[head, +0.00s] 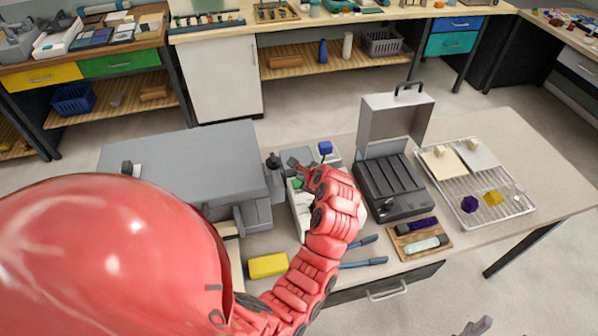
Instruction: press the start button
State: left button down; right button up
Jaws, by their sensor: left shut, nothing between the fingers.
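A small light-grey unit (299,214) stands on the table beside a large grey machine (190,165). A green spot (297,184), which looks like a button, shows on top of this unit. My left gripper (294,163) is shut and empty, at the end of my red arm, just above and behind the green spot. I cannot tell whether it touches anything. The forearm hides part of the unit. A grey tip at the bottom right edge (478,325) looks like part of my right gripper; its jaws cannot be made out.
A blue-topped part (325,148) stands close behind the gripper. An open-lidded grey case (395,188), a wire rack (508,207), a wooden tray (438,248), blue-handled tools (362,264) and a yellow block (267,265) lie around.

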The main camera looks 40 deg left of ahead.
pick_arm(q)
jog(key=shift+f, duration=0.15)
jog(key=shift+f, duration=0.25)
jog(key=shift+f, duration=0.5)
dwell(1.1)
jog(key=shift+r+p, duration=0.95)
jog(key=shift+p, duration=0.15)
notch_tip(320, 180, up, 5)
jog(key=p, duration=0.4)
